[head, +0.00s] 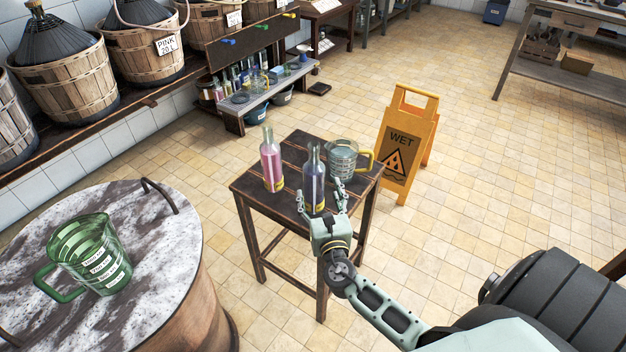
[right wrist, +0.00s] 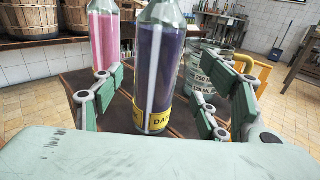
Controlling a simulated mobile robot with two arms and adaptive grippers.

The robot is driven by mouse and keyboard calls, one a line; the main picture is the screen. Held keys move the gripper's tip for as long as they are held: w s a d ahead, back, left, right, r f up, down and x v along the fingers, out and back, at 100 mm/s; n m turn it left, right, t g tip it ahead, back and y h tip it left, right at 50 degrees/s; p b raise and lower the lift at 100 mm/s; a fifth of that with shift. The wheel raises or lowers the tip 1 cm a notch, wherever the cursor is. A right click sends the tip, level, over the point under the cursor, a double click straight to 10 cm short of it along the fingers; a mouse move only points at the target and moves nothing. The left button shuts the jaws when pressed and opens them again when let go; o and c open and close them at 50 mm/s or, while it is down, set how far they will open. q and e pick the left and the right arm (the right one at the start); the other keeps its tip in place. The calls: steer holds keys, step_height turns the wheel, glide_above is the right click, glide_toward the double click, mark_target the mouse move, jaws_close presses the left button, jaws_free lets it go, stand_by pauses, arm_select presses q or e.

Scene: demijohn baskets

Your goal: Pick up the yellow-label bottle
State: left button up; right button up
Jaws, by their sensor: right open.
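A clear bottle with dark purple contents and a yellow label (head: 314,182) stands upright on the small dark wooden table (head: 292,150). In the right wrist view this bottle (right wrist: 158,62) is close ahead, with the yellow band low on it. My right gripper (head: 319,196) is open, its fingers on either side of the bottle; I cannot tell whether they touch it. A bottle with pink contents (head: 271,162) stands to the left, also showing in the right wrist view (right wrist: 104,38), its lower part hidden there by a finger. My left gripper is not in view.
A clear measuring jug (head: 342,160) with a yellow handle stands close behind the purple bottle, to its right. A yellow wet-floor sign (head: 408,145) stands right of the table. A green jug (head: 90,255) sits on a marble-topped barrel (head: 150,225) at left.

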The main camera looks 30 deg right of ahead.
mark_target(316, 190)
steer(key=shift+w+d+r, duration=0.1)
steer(key=shift+w+r, duration=0.2)
steer(key=shift+w, duration=0.05)
steer(key=x, duration=0.4)
steer(key=shift+w+f, duration=0.3)
steer(key=shift+r, duration=0.1)
jaws_close()
steer(key=shift+r, duration=0.1)
